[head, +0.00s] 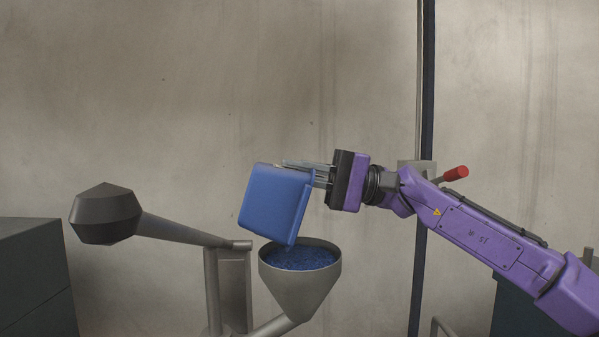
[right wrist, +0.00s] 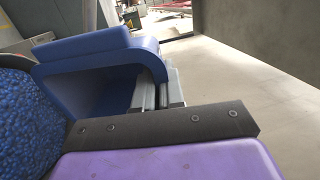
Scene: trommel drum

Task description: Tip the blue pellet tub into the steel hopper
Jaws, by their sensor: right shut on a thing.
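The blue pellet tub (head: 270,200) is tilted steeply above the steel hopper (head: 300,292), its lower corner at the hopper's mouth. My right gripper (head: 308,169) is shut on the tub's upper right wall. In the right wrist view the jaws (right wrist: 158,95) grip the wall of the tub (right wrist: 85,50), and the part of its inside that shows looks empty. Blue pellets (head: 302,259) fill the hopper to near its rim. They also show in the right wrist view (right wrist: 25,120) at the left. My left gripper is not in view.
A dark, faceted drum-like head (head: 105,213) on a grey arm stands left of the hopper. A dark post (head: 427,130) and a red-ended handle (head: 455,173) are behind my right arm. Dark cabinets (head: 35,275) stand at the left edge.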

